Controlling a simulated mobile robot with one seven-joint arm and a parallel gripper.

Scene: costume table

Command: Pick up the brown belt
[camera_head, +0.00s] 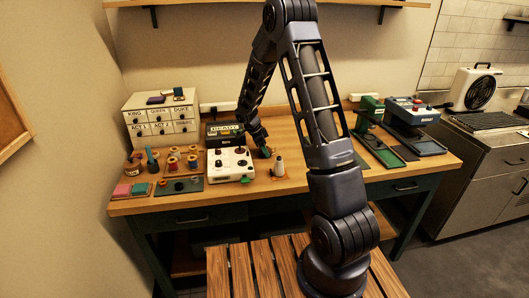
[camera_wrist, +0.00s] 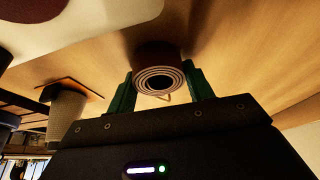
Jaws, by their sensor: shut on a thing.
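A brown belt (camera_wrist: 157,57), rolled into a tight coil with pale edges, sits between the green fingers of my gripper (camera_wrist: 161,88) in the wrist view. The fingers are shut on the coil's sides, and its spiral end faces the camera. In the head view my gripper (camera_head: 265,152) is low over the wooden table (camera_head: 320,160), just right of a white control box. The belt is too small there to make out clearly. I cannot tell whether the coil touches the tabletop.
The white control box (camera_head: 229,165) with dark knobs stands close left of my gripper. A pale cone (camera_head: 279,169) stands close on the right; it also shows in the wrist view (camera_wrist: 66,112). Spools and a drawer cabinet (camera_head: 160,117) are farther left. Green and blue machines (camera_head: 412,112) stand right.

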